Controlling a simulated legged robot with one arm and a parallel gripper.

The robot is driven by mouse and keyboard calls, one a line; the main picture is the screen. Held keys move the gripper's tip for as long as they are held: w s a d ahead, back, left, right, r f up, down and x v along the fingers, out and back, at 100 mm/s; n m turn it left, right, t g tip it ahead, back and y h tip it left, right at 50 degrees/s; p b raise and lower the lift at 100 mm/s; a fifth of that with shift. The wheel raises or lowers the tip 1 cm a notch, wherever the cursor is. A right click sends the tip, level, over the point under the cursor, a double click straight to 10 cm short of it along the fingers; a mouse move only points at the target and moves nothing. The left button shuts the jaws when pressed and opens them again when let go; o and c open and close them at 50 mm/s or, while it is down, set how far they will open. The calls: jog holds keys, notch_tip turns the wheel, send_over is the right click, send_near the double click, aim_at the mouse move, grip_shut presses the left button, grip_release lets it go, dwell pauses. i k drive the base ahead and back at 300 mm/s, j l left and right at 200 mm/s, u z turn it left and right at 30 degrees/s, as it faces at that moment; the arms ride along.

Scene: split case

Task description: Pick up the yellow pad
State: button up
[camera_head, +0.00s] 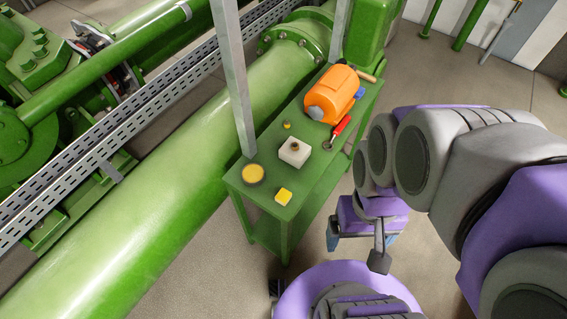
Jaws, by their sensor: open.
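A small yellow square pad (284,196) lies on the near end of a green table (308,186), close to its right edge. A round yellow disc (253,173) lies to its left, near the table's left corner. My gripper (356,250) hangs off the right side of the table, to the right of the pad and lower in the picture. Its jaws are open and look empty. It is clearly apart from the pad in the picture.
A white block (295,152), small yellow knob (287,125), red-handled tool (341,129) and large orange object (332,95) are on the table. Grey posts (233,80) rise beside it. A large green pipe (150,210) runs along the left. Bare floor (215,275) shows at the front.

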aim_at(284, 196)
jog(key=j+z, duration=0.1)
jog(key=j, duration=0.6)
jog(key=k+j+z, duration=0.1)
jog(key=j, duration=0.6)
jog(key=j+z, duration=0.1)
jog(key=j, duration=0.6)
jog(key=z, duration=0.9)
jog(key=k+l, duration=0.05)
